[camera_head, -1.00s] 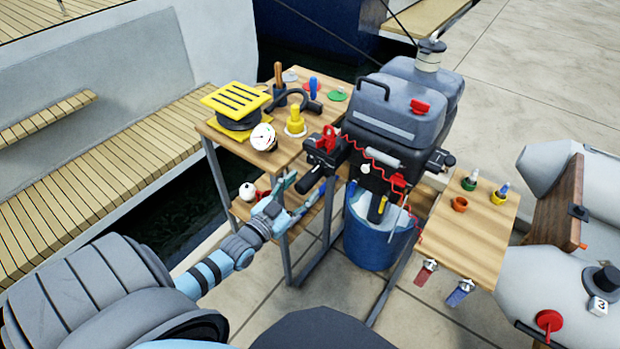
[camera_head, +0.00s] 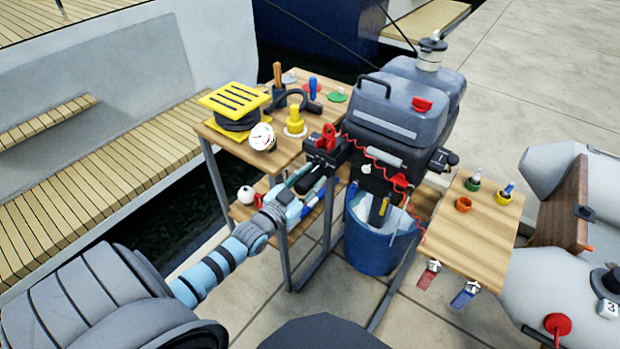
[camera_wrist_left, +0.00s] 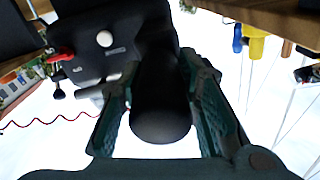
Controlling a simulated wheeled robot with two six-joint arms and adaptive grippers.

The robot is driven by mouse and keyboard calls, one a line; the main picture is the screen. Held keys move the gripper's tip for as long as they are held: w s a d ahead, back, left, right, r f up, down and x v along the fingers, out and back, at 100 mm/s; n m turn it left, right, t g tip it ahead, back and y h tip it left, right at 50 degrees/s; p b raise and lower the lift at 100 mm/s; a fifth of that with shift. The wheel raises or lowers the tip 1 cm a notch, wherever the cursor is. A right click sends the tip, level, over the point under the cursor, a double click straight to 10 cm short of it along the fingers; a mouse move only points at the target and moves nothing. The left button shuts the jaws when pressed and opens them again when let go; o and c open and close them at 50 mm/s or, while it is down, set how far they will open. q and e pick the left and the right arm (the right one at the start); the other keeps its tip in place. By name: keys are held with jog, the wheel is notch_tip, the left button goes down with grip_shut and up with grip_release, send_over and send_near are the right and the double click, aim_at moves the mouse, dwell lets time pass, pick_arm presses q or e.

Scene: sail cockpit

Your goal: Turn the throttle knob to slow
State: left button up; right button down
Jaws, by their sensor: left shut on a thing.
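The outboard motor (camera_head: 400,110) stands on a stand in the middle of the head view, with a black tiller head (camera_head: 328,151) at its left front. In the left wrist view, a dark cylindrical throttle knob (camera_wrist_left: 160,122) points toward the camera. My left gripper (camera_head: 312,180) has reached the tiller from the lower left. In the left wrist view its two green fingers lie along either side of the knob, shut on it. In the head view the gripper largely hides the knob. Any slow mark on it cannot be made out. My right gripper is not in view.
A wooden bench (camera_head: 222,134) with a yellow-topped spool (camera_head: 236,100), a gauge (camera_head: 262,137) and tools stands left of the motor. A blue bucket (camera_head: 372,245) is below. A small wooden table (camera_head: 485,235) with small cups stands right. A red coiled cord hangs beside the tiller.

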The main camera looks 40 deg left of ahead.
pick_arm(q)
jog(key=shift+n, duration=0.3)
jog(key=n, duration=0.3)
jog(key=shift+n+b, duration=0.45)
jog(key=shift+n, duration=1.65)
jog(key=o, duration=1.1)
jog(key=shift+o, duration=0.2)
